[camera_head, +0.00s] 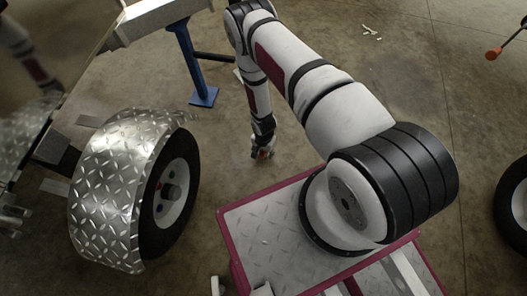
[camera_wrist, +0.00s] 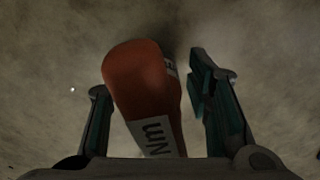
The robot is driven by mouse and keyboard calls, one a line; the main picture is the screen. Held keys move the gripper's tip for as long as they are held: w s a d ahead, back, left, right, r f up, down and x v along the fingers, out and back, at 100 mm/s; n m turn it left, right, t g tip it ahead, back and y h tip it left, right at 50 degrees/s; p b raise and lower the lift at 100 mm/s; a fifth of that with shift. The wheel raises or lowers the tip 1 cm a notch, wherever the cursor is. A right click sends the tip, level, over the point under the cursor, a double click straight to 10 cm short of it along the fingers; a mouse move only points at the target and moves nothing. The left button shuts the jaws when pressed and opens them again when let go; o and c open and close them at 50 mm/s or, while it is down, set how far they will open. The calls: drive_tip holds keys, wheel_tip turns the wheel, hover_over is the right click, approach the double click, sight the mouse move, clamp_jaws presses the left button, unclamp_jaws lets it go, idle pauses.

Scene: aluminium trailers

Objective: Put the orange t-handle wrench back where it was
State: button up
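An orange handle with a white "Nm" label (camera_wrist: 143,85) stands large between my gripper's fingers in the wrist view. It fits the orange t-handle wrench, but its shaft and crossbar do not show. My gripper (camera_wrist: 153,92) has a finger on each side of the handle, and a narrow gap shows beside the right finger. The fingers look parted, with no clear grip. In the head view my gripper (camera_head: 263,153) hangs low over the concrete floor at the end of the arm, with a small orange spot at it. Whether the handle touches the floor is hidden.
A trailer wheel under a diamond-plate fender (camera_head: 110,190) stands left of my gripper. A blue support leg (camera_head: 190,65) stands behind it. An orange-tipped rod (camera_head: 492,55) shows at the upper right, and pale scraps (camera_head: 371,31) lie on the floor. Open floor surrounds the gripper.

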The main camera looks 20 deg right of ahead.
wheel_tip(320, 180, up, 12)
drive_tip(key=p, duration=0.5)
drive_tip(key=shift+r, duration=0.2)
drive_tip(key=w+r+n, duration=0.2)
drive_tip(key=w+r, duration=0.2)
drive_tip(key=r, duration=1.2)
drive_tip(key=w+r+n, duration=0.1)
drive_tip(key=w+r, duration=0.3)
drive_tip(key=r, duration=1.1)
drive_tip(key=s+r+n, duration=0.2)
drive_tip(key=s+r, duration=0.6)
drive_tip(key=r, duration=0.5)
drive_tip(key=s+r+n, duration=0.2)
drive_tip(key=s+r, duration=0.6)
drive_tip(key=r, duration=0.4)
drive_tip(key=s+r+n, duration=0.1)
drive_tip(key=s+r, duration=0.1)
drive_tip(key=s, duration=0.6)
drive_tip(key=s+r+n, duration=0.1)
drive_tip(key=s+r, duration=0.2)
drive_tip(key=s, duration=0.6)
drive_tip(key=shift+r, duration=0.2)
drive_tip(key=shift+d, duration=0.1)
